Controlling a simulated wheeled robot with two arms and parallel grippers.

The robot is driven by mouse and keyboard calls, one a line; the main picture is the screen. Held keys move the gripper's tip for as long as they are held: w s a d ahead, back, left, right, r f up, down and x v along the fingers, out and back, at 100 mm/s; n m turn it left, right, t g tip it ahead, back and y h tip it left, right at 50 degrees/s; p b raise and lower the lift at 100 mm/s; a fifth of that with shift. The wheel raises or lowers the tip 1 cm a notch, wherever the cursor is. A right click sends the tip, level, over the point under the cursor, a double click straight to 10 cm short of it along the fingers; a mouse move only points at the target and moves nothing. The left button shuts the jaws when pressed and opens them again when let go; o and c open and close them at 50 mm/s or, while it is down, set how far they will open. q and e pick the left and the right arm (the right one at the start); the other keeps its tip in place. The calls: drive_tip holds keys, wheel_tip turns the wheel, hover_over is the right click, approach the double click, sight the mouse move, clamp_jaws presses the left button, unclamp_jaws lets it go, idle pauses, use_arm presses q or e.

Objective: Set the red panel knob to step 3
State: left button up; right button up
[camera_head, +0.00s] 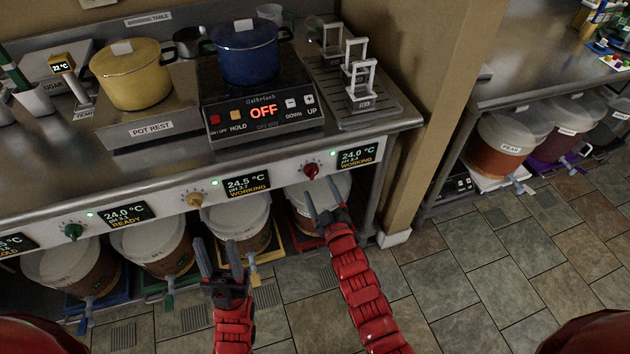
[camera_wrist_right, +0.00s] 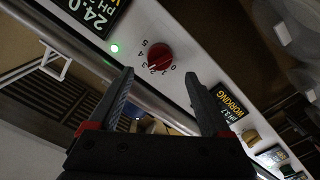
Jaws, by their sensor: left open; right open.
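The red panel knob (camera_head: 311,170) sits on the white panel front under the counter, at its right end. In the right wrist view the red knob (camera_wrist_right: 159,55) shows just beyond and between my fingertips, with a dial of small numbers from 0 to 5 beside it. I cannot tell for sure which number its pointer faces. My right gripper (camera_head: 322,198) is open and empty, just below the knob; it also shows in the right wrist view (camera_wrist_right: 158,76). It does not appear to touch the knob. My left gripper (camera_head: 219,258) is open and empty, lower and further left.
A display (camera_head: 357,157) reading 24.0 °C, WORKING, is right of the red knob, with a green light between them. A yellow knob (camera_head: 194,200) and a green knob (camera_head: 74,231) are further left. Buckets (camera_head: 240,222) stand under the counter. The tiled floor (camera_head: 480,285) at right is clear.

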drive_tip(key=b+v, duration=0.1)
drive_tip(key=v, duration=1)
drive_tip(key=shift+s, duration=0.35)
drive_tip(key=shift+d+r, duration=0.1)
